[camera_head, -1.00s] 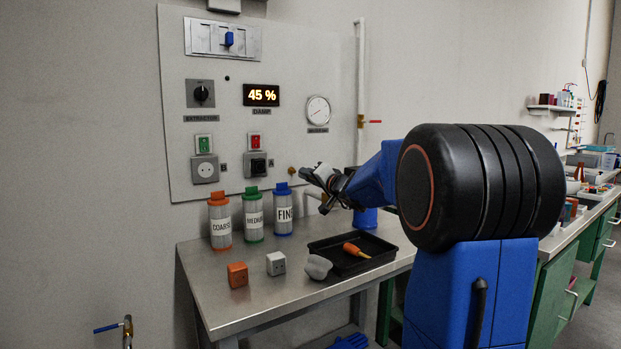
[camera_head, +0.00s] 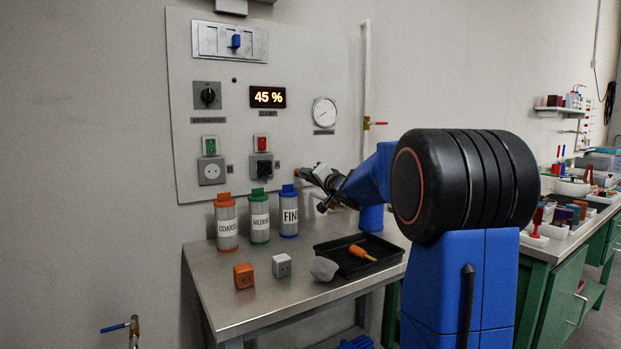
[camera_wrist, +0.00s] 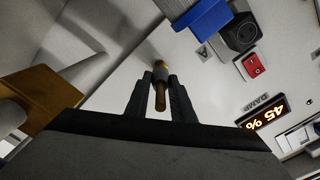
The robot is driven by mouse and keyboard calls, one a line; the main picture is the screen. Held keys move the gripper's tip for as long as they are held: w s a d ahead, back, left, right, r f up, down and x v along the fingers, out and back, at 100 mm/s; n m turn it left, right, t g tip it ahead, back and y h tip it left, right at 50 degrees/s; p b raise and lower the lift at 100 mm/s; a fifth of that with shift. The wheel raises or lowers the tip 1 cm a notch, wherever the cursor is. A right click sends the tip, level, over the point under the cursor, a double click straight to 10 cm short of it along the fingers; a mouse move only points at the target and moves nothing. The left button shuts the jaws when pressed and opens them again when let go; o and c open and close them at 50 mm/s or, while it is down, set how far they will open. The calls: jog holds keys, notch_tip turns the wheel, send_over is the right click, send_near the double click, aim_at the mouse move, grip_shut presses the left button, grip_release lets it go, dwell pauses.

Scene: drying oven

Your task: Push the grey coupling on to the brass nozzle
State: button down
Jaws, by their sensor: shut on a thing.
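My gripper (camera_wrist: 161,82) is shut on the grey coupling (camera_wrist: 160,71), which shows between the fingertips in the wrist view. A brown, hose-like piece extends from the coupling back between the fingers. The brass nozzle (camera_wrist: 157,64) shows as a small bit of brass at the coupling's far end, in line with it. I cannot tell how far the coupling sits over it. In the head view my gripper (camera_head: 308,175) is close to the wall panel at its lower right, and its fingertips largely hide the nozzle and coupling.
Filter canisters stand below and left, the blue-lidded FINE canister (camera_head: 290,215) nearest; its lid (camera_wrist: 203,15) shows in the wrist view. A black tray (camera_head: 340,266) with an orange-handled tool (camera_head: 361,253) lies on the steel bench (camera_head: 222,290). Orange, white and grey pieces are in front.

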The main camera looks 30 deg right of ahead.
jog(key=shift+w, duration=1.2)
jog(key=shift+w, duration=0.15)
jog(key=c, duration=1.4)
grip_release()
jog(key=shift+c, duration=0.2)
jog(key=s, duration=1.7)
jog(key=shift+s+d, duration=0.2)
jog(key=shift+d, duration=0.05)
